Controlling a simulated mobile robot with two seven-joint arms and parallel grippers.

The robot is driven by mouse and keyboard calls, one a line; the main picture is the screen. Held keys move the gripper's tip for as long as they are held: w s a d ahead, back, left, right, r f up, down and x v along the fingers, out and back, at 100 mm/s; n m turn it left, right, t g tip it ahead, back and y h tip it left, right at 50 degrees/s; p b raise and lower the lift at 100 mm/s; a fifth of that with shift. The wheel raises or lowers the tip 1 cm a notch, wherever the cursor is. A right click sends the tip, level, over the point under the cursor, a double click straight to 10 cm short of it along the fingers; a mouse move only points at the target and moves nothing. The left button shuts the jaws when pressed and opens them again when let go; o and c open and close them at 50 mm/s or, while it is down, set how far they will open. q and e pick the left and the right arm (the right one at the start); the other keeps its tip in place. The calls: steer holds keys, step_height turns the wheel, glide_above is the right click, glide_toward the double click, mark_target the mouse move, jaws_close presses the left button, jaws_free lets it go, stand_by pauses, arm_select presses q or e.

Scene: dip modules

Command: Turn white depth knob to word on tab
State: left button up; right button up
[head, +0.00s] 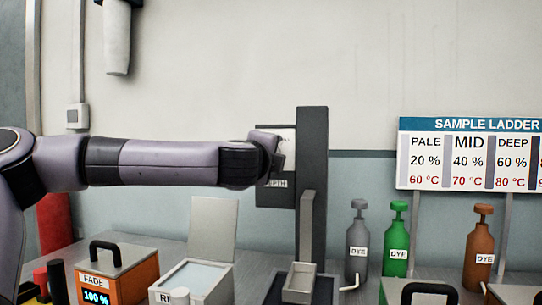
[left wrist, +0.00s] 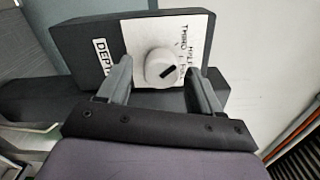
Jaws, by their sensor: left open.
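The white depth knob (left wrist: 160,67) sits on a white plate (left wrist: 185,38) in the left wrist view. A short dark slanted mark shows on its face. The plate carries printed words; I make out "THIRD", and the others are hard to read. The dark depth box (left wrist: 80,45) bears a "DEPTH" label and also shows in the head view (head: 268,195), on a dark upright post. My left gripper (left wrist: 159,68) is open, its fingers on either side of the knob; contact is unclear. In the head view my left gripper (head: 273,155) hides the knob. My right gripper is out of view.
A tray on a dark base (head: 299,284) stands below the post. An orange "FADE" box (head: 133,283) and a pale bin (head: 192,280) stand to the left.

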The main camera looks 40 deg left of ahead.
arm_select(q)
steer(key=v, duration=0.6)
steer(key=shift+s, duration=0.3)
steer(key=shift+d, duration=0.2)
